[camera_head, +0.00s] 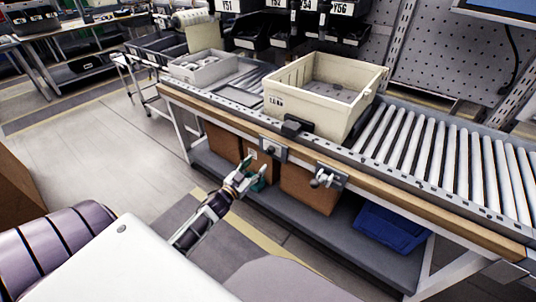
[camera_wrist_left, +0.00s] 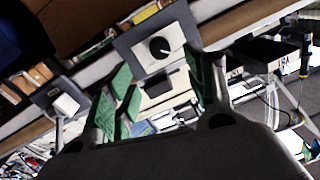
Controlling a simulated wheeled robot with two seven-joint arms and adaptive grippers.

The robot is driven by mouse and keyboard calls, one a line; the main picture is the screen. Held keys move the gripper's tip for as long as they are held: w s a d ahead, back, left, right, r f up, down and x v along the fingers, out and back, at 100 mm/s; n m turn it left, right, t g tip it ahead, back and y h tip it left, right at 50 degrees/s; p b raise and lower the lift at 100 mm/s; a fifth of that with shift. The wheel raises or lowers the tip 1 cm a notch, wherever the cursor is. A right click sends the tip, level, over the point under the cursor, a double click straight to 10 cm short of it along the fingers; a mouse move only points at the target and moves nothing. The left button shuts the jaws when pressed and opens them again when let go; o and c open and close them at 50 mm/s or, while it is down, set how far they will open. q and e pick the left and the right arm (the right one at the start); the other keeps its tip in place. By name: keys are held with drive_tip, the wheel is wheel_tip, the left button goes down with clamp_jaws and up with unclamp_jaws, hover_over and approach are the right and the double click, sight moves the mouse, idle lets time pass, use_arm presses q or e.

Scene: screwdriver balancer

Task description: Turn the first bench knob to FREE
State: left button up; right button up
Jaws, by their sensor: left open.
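Two grey knob plates sit on the bench's wooden front edge. The left knob plate (camera_head: 273,149) and the right knob plate (camera_head: 331,177), with a pale metallic knob, show in the head view. In the left wrist view a round black knob (camera_wrist_left: 160,47) sits on a grey plate ahead of the fingers; another plate has a pale block-shaped knob (camera_wrist_left: 66,104). My left gripper (camera_head: 255,175) is open and empty, below and left of the left plate. In the wrist view its green-padded fingers (camera_wrist_left: 163,85) are spread, apart from the black knob. Knob markings are unreadable.
A cream crate (camera_head: 318,90) stands on the roller conveyor (camera_head: 440,150), with a grey bin (camera_head: 203,68) farther left. Cardboard boxes (camera_head: 308,190) and a blue bin (camera_head: 390,228) sit on the lower shelf. The floor left of the bench (camera_head: 90,140) is clear.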

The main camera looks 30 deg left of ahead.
sight(269, 152)
use_arm(q)
drive_tip(key=shift+w+d+b, duration=0.1)
drive_tip(key=shift+w+b, duration=0.25)
drive_tip(key=shift+w, duration=2.75)
drive_tip(key=shift+w+b, duration=0.35)
drive_tip(key=shift+w, duration=1.55)
use_arm(e)
drive_tip(key=shift+w+a+r, duration=0.1)
drive_tip(key=shift+a+r, duration=0.1)
drive_tip(key=shift+r, duration=0.7)
drive_tip(key=shift+s+a+r, duration=0.1)
drive_tip(key=shift+a+r, duration=0.15)
drive_tip(key=shift+r, duration=0.7)
drive_tip(key=shift+w+a+r, duration=0.1)
drive_tip(key=shift+a+r, duration=0.1)
drive_tip(key=shift+r, duration=0.7)
use_arm(q)
drive_tip(key=c, duration=1)
